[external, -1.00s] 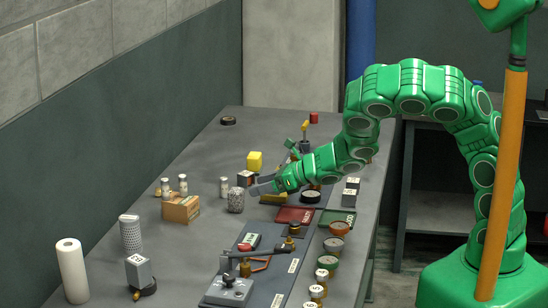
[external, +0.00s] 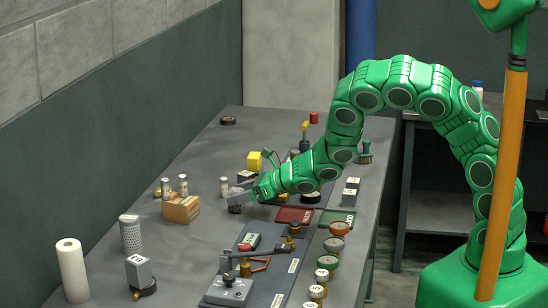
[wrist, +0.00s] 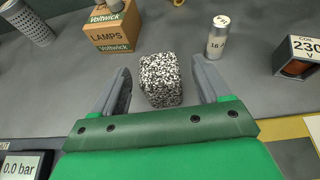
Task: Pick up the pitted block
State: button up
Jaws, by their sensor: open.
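The pitted block (wrist: 160,80), a speckled black-and-white piece, stands on the grey bench in the wrist view. My gripper (wrist: 161,88) is open, with one grey finger on each side of the block and a visible gap to each. In the external view my gripper (external: 240,196) is low over the bench at the block's place, and its fingers and wrist hide most or all of the block there.
A COIL 230 V block (wrist: 298,56) is farther right. A perforated cylinder (external: 130,233) stands near the wall. Bench around the block is clear.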

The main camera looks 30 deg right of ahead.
jog(key=shift+x, duration=0.8)
grip_shut()
